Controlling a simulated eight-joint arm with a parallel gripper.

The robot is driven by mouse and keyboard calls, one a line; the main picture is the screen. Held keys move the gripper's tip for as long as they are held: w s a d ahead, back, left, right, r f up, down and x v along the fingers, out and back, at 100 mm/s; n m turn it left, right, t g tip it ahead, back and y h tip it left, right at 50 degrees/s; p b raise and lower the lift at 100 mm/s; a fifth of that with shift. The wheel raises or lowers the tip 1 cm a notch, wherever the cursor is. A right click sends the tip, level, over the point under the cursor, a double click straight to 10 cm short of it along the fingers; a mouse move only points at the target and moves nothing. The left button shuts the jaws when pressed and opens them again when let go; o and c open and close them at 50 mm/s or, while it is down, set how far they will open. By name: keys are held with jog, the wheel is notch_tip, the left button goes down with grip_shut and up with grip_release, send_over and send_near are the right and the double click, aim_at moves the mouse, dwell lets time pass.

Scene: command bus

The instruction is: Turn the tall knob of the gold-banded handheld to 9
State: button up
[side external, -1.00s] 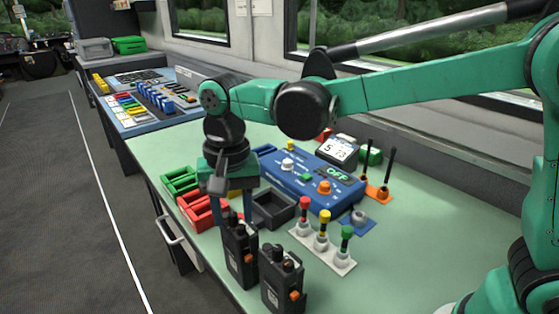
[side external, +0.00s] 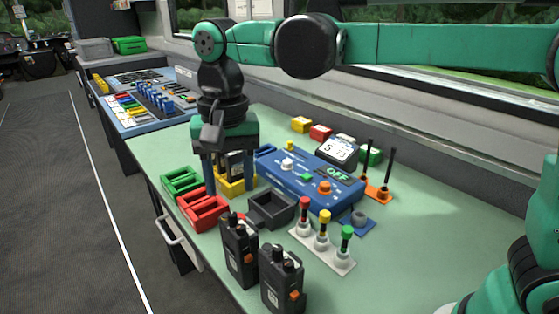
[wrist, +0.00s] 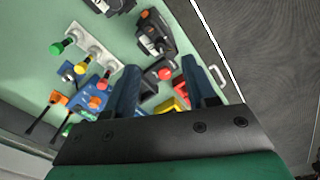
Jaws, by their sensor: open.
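Two black handhelds stand upright near the table's front edge in the side view: a left one (side external: 240,258) and a right one (side external: 283,284), each with short knobs on top and an orange part. I cannot make out which has a gold band, nor any knob's setting. They also show at the top of the wrist view, one near the middle (wrist: 157,38) and one cut by the edge (wrist: 107,4). My gripper (side external: 230,190) is open, fingers down, behind the handhelds and around the yellow bin area. A dark object (side external: 233,163) shows between the fingers, partly hidden.
Red (side external: 203,213), green (side external: 181,181), yellow (side external: 236,186) and dark grey (side external: 272,210) bins lie close by. A blue control box (side external: 310,182) stands behind, and a white plate with coloured knobs (side external: 322,249) is to the right.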

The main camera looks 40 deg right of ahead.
aim_at(234, 214)
jog(key=n, duration=0.2)
jog(key=n+t, duration=0.1)
jog(key=shift+s+d+n+y, duration=0.3)
jog(key=shift+n+y, duration=0.1)
jog(key=n, duration=0.3)
jog(key=s+n+t+y, duration=0.1)
jog(key=n, duration=0.2)
jog(key=d+n+t+y, duration=0.1)
jog(key=n, duration=0.2)
jog(key=shift+s+f, duration=0.15)
jog(key=shift+f, duration=0.05)
jog(key=shift+f+n, duration=0.2)
jog(key=shift+n, duration=0.2)
jog(key=shift+x, duration=2.6)
jog(key=shift+a, duration=0.1)
grip_shut()
